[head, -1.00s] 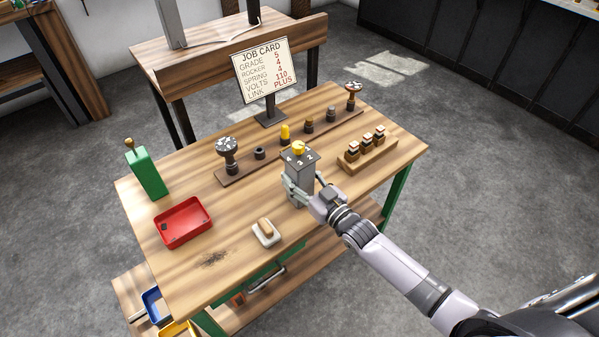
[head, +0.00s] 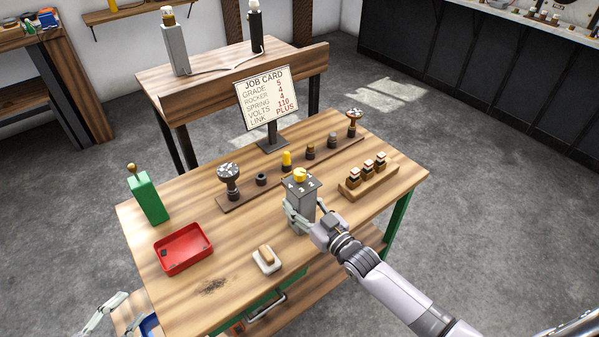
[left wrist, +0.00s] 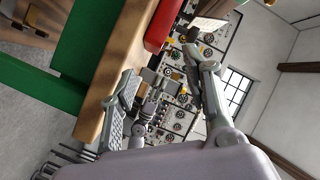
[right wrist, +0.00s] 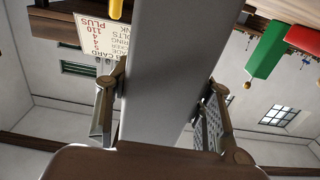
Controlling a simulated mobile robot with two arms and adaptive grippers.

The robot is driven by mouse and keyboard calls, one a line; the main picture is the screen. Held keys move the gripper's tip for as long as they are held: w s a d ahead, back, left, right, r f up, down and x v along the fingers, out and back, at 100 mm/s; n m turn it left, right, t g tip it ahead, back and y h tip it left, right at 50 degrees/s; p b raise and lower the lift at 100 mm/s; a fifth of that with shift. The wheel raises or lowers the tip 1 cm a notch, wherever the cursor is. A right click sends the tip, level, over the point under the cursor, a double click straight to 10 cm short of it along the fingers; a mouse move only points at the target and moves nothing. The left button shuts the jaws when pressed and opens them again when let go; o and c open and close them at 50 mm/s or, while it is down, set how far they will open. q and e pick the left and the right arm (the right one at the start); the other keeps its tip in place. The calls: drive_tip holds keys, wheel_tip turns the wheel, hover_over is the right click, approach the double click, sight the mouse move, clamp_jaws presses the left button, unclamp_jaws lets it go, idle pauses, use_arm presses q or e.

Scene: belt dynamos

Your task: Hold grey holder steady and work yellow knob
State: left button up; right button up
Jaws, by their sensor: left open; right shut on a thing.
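The grey holder (head: 302,203) stands upright on the wooden table, near its middle. My right gripper (head: 301,218) is shut on the holder's body from the front. In the right wrist view the grey holder (right wrist: 160,70) fills the space between the fingers of my right gripper (right wrist: 160,112). My left gripper (head: 107,313) is open and empty at the lower left, off the table's left front edge. The left wrist view shows its spread fingers (left wrist: 165,95).
A wooden block (head: 352,190) with several pieces is right. The job card (head: 266,97) stands behind.

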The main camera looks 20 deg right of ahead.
use_arm(q)
drive_tip(key=w+d+r, duration=0.1)
drive_tip(key=d, duration=0.3)
drive_tip(key=w+d+r+n+h, duration=0.1)
drive_tip(key=w+d+r, duration=0.1)
drive_tip(key=d, duration=0.2)
drive_tip(key=w+d+r+n+h, duration=0.1)
drive_tip(key=d, duration=0.3)
drive_tip(key=shift+w+r+g, duration=0.25)
drive_tip(key=shift+w+g, duration=0.05)
drive_tip(key=w+d+r+n, duration=0.3)
drive_tip(key=d, duration=0.5)
drive_tip(key=n+g+h, duration=0.1)
drive_tip(key=n+h, duration=0.1)
drive_tip(key=n, duration=0.1)
approach(296, 176)
drive_tip(key=x, duration=1)
drive_tip(key=shift+w+d, duration=0.15)
drive_tip(key=shift+d, duration=0.05)
drive_tip(key=shift+w+d+f, duration=0.1)
drive_tip(key=shift+w+d, duration=0.2)
drive_tip(key=shift+d, duration=0.1)
drive_tip(key=shift+c, duration=0.4)
clamp_jaws()
